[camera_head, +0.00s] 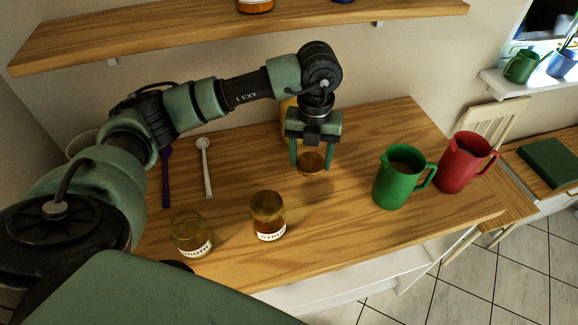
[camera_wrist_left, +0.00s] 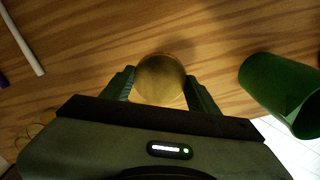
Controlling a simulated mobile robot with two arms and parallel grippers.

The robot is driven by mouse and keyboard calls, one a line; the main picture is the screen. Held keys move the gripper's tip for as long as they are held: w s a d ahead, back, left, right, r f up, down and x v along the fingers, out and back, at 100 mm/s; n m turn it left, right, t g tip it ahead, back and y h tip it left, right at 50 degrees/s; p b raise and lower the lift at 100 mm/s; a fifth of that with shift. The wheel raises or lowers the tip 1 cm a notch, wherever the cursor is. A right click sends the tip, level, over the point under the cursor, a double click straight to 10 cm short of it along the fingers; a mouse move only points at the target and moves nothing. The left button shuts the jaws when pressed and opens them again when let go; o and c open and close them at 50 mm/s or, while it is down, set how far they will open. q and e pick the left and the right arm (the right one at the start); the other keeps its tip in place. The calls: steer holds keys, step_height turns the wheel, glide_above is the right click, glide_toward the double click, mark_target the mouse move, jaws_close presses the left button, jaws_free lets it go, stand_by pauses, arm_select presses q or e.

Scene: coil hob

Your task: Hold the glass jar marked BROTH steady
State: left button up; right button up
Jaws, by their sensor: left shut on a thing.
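The glass jar marked BROTH (camera_head: 192,236) stands upright on the wooden counter at the lower left in the head view. Its label reads partly as "ROTH". A second glass jar (camera_head: 268,216), with a label that I read as something like SYRUP, stands to its right. My left gripper (camera_head: 311,166) is away from both jars, further back and to the right. It is shut on a round amber lid-like thing (camera_head: 311,159), which also shows between the fingers in the left wrist view (camera_wrist_left: 160,78). I cannot tell whether that thing touches the counter. My right gripper is not in view.
A green jug (camera_head: 398,183) and a red jug (camera_head: 462,163) stand on the right of the counter (camera_head: 235,175). A white spoon (camera_head: 206,170) and a purple utensil (camera_head: 165,180) lie at the left. A yellow-orange thing (camera_head: 288,116) is partly hidden behind my gripper. A shelf (camera_head: 200,32) hangs above.

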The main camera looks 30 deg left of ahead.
mark_target(308, 190)
arm_select(q)
step_height(308, 190, down, 8)
steer(key=shift+f+p, duration=0.25)
steer(key=shift+p, duration=1)
steer(key=shift+f, duration=0.4)
steer(key=shift+f, duration=0.2)
steer(key=o, duration=1.5)
steer(key=shift+o, duration=0.2)
